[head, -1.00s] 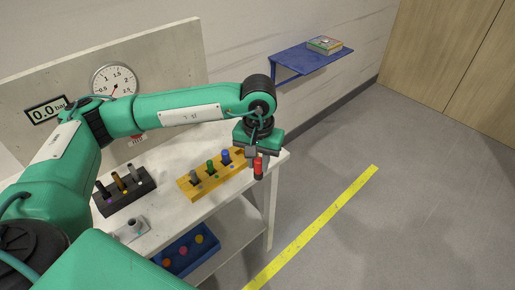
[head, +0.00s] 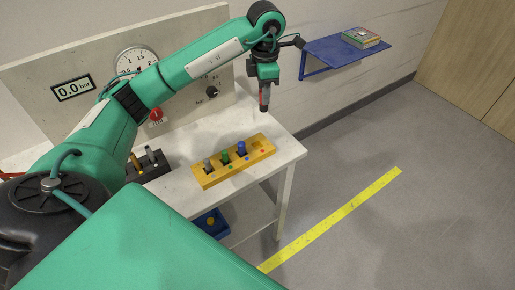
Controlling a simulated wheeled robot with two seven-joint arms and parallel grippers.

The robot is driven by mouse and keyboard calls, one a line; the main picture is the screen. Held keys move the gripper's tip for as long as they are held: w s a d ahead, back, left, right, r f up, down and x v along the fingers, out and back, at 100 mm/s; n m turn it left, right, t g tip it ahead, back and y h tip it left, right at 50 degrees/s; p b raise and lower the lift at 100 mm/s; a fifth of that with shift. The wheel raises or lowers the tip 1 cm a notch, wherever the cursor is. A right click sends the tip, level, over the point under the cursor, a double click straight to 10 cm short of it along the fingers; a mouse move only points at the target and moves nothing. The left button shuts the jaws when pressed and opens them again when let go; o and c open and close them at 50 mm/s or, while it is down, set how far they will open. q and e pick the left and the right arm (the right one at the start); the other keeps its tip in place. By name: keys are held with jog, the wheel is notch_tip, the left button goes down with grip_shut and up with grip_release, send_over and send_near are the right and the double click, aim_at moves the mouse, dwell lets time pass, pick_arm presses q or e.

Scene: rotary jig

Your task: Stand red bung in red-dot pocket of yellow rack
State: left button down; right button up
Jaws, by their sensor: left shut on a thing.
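The yellow rack (head: 205,183) lies on the white table. Grey, green (head: 226,157) and blue (head: 242,148) bungs stand in its pockets. A red dot (head: 263,151) marks the pocket at its right end, which looks empty. My left gripper (head: 264,92) points down above the table's far right part, up and beyond the rack's right end. It is shut on the red bung (head: 262,100), which shows as a narrow red strip with a dark lower end, roughly upright and partly hidden by the jaws. My right gripper is not in view.
A dark rack (head: 152,172) with orange and grey pegs stands left of the yellow rack, partly behind my arm. A panel with a gauge (head: 135,61), red knob (head: 156,115) and black knob (head: 212,92) backs the table. A blue bin (head: 222,229) sits below; a blue shelf (head: 350,52) is on the wall.

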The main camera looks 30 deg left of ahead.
pick_arm(q)
jog(key=a+n, duration=0.2)
jog(key=n, duration=0.1)
jog(key=n+p, duration=0.2)
jog(key=p, duration=0.1)
send_near(257, 136)
jog(key=s+d, duration=0.2)
jog(key=s, duration=0.1)
jog(key=f, duration=0.2)
jog(key=f+p, duration=0.1)
jog(key=f, duration=0.2)
jog(key=shift+s+d+f, duration=0.1)
jog(key=shift+d+f, duration=0.1)
jog(key=shift+f, duration=0.05)
jog(key=shift+m, duration=0.3)
jog(key=shift+f, duration=0.1)
jog(key=c, duration=1.2)
grip_release()
jog(key=shift+c, duration=0.2)
